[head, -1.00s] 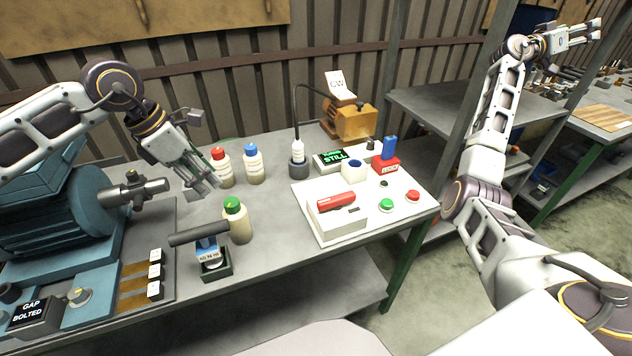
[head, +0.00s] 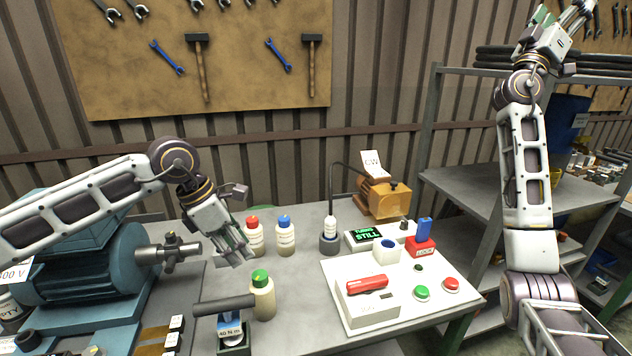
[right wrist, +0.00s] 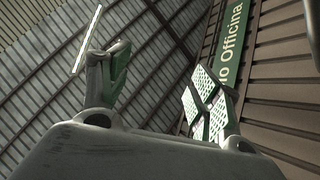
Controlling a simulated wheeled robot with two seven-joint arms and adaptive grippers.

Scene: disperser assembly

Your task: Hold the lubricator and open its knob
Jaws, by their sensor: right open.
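No part is clearly marked as the lubricator, and I cannot tell which thing it is. Capped bottles stand upright on the bench in the head view: red-capped (head: 254,240), blue-capped (head: 285,240) and green-capped (head: 263,298). A small dark bottle-like holder with a white bottle (head: 329,228) has a thin bent tube. My left gripper (head: 240,258) hangs just left of the red-capped bottle, fingers downward; its opening is unclear. My right gripper (head: 578,14) is raised high at the upper right, away from the bench. In the right wrist view its fingers (right wrist: 160,88) are apart and empty.
A blue motor (head: 95,265) with a shaft fills the left. A white board (head: 440,315) carries a red-handled box (head: 368,300), green button (head: 421,292) and red button (head: 451,284). An orange machine (head: 385,200) stands behind. Shelving (head: 465,190) stands right.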

